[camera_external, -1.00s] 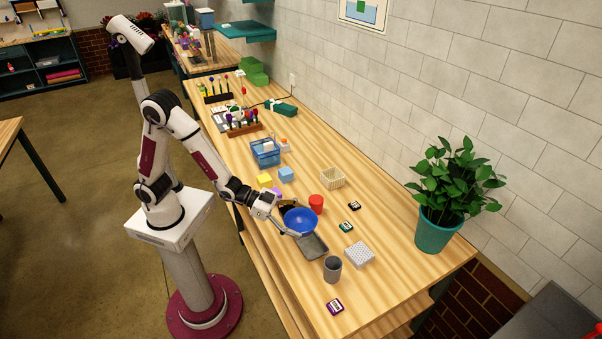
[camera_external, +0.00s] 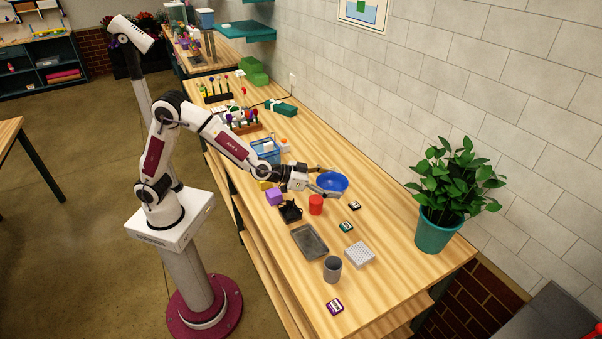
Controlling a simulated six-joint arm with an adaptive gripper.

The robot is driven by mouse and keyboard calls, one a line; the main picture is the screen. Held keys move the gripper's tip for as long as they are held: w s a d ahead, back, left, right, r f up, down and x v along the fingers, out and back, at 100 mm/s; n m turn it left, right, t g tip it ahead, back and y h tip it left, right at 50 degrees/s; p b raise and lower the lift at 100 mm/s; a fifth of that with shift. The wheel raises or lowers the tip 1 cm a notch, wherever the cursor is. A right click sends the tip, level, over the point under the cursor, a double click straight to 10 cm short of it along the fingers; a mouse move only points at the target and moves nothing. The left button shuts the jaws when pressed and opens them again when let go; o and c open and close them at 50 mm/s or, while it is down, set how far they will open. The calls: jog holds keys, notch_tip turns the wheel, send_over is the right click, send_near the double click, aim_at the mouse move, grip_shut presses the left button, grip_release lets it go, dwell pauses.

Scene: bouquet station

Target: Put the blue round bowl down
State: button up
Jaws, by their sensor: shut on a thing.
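The blue round bowl (camera_external: 333,181) is upright, right of the middle of the camera view. My gripper (camera_external: 317,182) is shut on its left side. The bowl shows past the fingers and seems to be held above the wooden table (camera_external: 372,222); its exact height is hard to tell. The bowl and gripper cover the spot where a cream basket stood, so the basket is hidden.
A red cylinder (camera_external: 316,205) stands just in front of the bowl. A purple block (camera_external: 274,197), a dark object (camera_external: 290,211), a grey tray (camera_external: 310,242), a grey cup (camera_external: 332,269) and a white perforated block (camera_external: 359,254) are nearby. A potted plant (camera_external: 438,230) stands at right.

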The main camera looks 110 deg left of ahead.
jog(key=s+a+r+n+g+y, duration=0.2)
jog(key=a+n+g+y, duration=0.25)
jog(key=a, duration=0.95)
jog(key=s+a+r+n+g+y, duration=0.25)
jog(key=a+n+g, duration=0.2)
jog(key=a, duration=0.85)
jog(key=s+a+f+n+g, duration=0.4)
jog(key=s+a+f+g, duration=0.1)
jog(key=s+a, duration=0.2)
jog(key=s+a+f+n+g, duration=0.5)
jog(key=s+a, duration=0.2)
jog(key=s, duration=0.2)
jog(key=shift+n+h, duration=0.3)
jog(key=shift+s+a+f, duration=0.1)
jog(key=shift+f, duration=0.05)
jog(key=shift+f, duration=3.05)
jog(key=shift+f, duration=1.9)
